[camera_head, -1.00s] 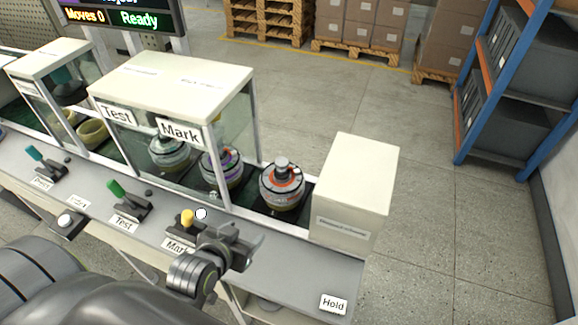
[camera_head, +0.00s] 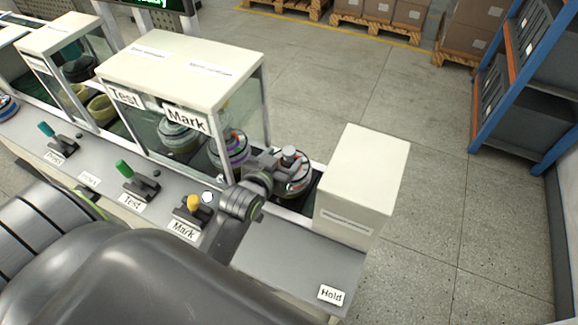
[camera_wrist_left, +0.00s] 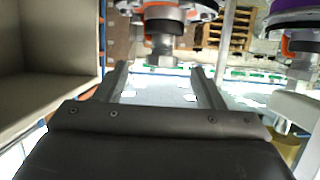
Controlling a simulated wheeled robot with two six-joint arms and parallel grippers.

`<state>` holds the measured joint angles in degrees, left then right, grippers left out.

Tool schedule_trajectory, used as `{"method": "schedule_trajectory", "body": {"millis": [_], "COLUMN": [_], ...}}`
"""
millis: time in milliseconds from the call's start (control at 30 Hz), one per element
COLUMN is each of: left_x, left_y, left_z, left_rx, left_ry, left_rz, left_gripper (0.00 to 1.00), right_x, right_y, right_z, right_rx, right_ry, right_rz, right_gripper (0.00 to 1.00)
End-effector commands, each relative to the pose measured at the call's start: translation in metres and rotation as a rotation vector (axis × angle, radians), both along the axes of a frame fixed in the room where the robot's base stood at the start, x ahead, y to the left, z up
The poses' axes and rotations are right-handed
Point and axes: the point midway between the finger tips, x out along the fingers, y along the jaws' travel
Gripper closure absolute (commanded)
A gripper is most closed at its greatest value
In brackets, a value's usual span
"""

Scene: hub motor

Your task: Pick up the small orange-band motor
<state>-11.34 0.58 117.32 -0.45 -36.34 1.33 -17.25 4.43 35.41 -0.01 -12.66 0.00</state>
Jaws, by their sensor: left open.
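The small orange-band motor (camera_head: 297,187) stands at the right end of the line, between the glass housing and the white box. Its grey shaft points up, and my left gripper (camera_head: 272,167) partly covers its left side in the head view. In the left wrist view my left gripper (camera_wrist_left: 161,82) is open, with two separated fingers. The motor (camera_wrist_left: 164,17) shows at the top there, its shaft lined up with the gap between the fingers. The fingers are not closed on it. My right gripper is not in view.
A purple-band motor (camera_head: 236,148) stands just left, inside the housing (camera_head: 185,65), and shows in the left wrist view (camera_wrist_left: 300,22). The white box (camera_head: 362,180) stands close on the right. Coloured levers, including a yellow one (camera_head: 194,203), line the front ledge. The ledge near the Hold label (camera_head: 331,295) is clear.

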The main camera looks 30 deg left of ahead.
Motion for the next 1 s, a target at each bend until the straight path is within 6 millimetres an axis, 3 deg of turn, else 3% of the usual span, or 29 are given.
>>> {"method": "schedule_trajectory", "body": {"millis": [133,367,733,1000], "left_x": [0.013,0.022,0.056,0.063], "left_y": [0.001,0.002,0.005,0.005], "left_z": [-0.004,-0.009,-0.028,-0.032], "left_rx": [0.000,0.001,0.000,0.000], "left_ry": [0.000,0.002,0.001,0.001], "left_rz": [0.000,0.000,0.000,0.000], "left_gripper": [0.37,0.37,0.37,0.37], "right_x": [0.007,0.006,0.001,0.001], "right_y": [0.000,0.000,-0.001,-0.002], "right_z": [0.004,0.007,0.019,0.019], "right_rx": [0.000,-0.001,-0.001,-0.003], "right_ry": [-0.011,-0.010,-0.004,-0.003], "right_rz": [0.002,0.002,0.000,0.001], "right_gripper": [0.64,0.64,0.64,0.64]}}
